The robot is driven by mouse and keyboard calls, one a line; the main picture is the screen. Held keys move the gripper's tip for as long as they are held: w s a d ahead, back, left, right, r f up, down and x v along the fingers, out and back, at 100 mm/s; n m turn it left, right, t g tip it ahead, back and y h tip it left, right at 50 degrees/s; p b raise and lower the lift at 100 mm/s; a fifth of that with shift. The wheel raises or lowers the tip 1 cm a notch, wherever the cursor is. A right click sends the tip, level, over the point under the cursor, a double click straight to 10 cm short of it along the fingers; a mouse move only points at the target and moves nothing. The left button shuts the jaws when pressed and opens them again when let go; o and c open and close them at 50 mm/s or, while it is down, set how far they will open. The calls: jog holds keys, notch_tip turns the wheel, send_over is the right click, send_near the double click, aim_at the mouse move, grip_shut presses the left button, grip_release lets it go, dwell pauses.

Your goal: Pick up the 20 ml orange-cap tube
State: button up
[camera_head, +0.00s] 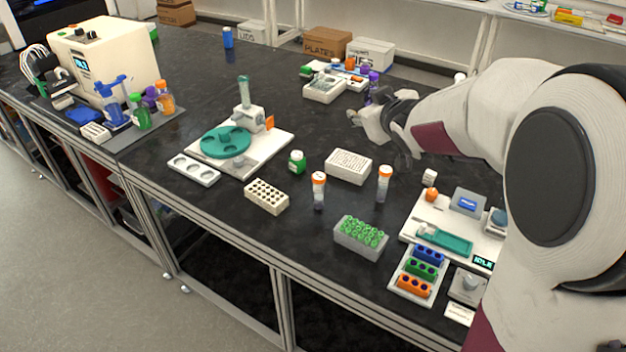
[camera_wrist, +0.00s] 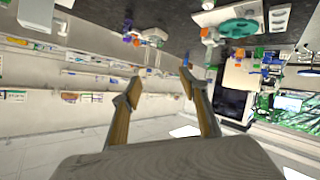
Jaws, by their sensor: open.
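Two clear tubes with orange caps stand upright on the dark bench in the head view. One tube (camera_head: 318,191) is left of centre; the other tube (camera_head: 384,185) stands to its right, below my gripper in the picture. Their volume marks are too small to read, so I cannot tell which is 20 ml. My gripper (camera_head: 380,138) is raised beyond the tubes, apart from both. In the wrist view my gripper (camera_wrist: 162,82) shows two spread fingers with nothing between them, and it faces the room and shelving.
A white rack (camera_head: 348,166) stands between and behind the tubes. A green-capped tube rack (camera_head: 361,238) is in front, and a green bottle (camera_head: 297,161) is to the left. A white workstation (camera_head: 415,222) lies to the right. Bare bench lies left of the green-capped rack.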

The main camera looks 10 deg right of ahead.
jog(key=w+f+n+t+y, duration=0.1)
jog(key=w+f+n+y, duration=0.2)
jog(key=w, duration=0.4)
jog(key=n+g+y, duration=0.3)
jog(key=n+y, duration=0.1)
jog(key=y, duration=0.8)
send_near(320, 176)
jog(key=x, duration=0.5)
jog(key=shift+a+f, duration=0.1)
jog(key=shift+f, duration=0.2)
jog(key=shift+x, duration=2.45)
jog(key=shift+r, duration=0.1)
jog(key=c, duration=0.9)
